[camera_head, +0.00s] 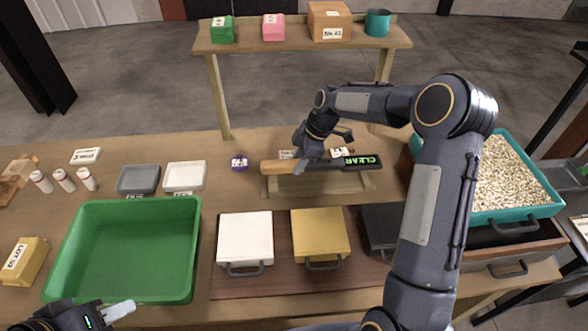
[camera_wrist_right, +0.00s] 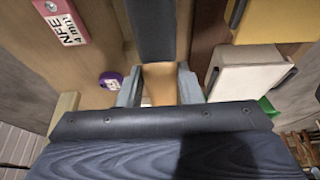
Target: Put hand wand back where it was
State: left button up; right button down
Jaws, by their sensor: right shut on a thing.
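The hand wand (camera_head: 280,167) has a tan handle to the left and a dark body with a green CLEAR display at its right end. It lies level at or just above a low wooden stand (camera_head: 330,186); I cannot tell whether it touches. My right gripper (camera_head: 312,160) is shut on the wand from above. In the right wrist view, the tan handle (camera_wrist_right: 160,88) sits between the fingertips of the right gripper (camera_wrist_right: 159,80). My left gripper (camera_head: 112,313) is at the bottom left, partly cut off, apart from the wand; its opening is unclear.
A green tray (camera_head: 125,203) stands left. White (camera_head: 245,240), yellow (camera_head: 320,236) and black cases lie in front of the stand. A purple roll (camera_head: 239,162) sits left of the wand. A teal tray of pale pellets (camera_head: 508,175) is right. A raised shelf (camera_head: 300,43) stands behind.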

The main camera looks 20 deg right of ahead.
jog(key=w+f, duration=0.1)
jog(key=f, duration=0.1)
jog(key=w+f+b, duration=0.1)
jog(key=f, duration=0.2)
jog(key=w+f+b, duration=0.1)
jog(key=f, duration=0.1)
jog(key=shift+w+a+f, duration=0.15)
jog(key=shift+a, duration=0.1)
jog(key=shift+f+b, duration=0.5)
jog(key=shift+b, duration=0.1)
jog(key=c, duration=1)
grip_release()
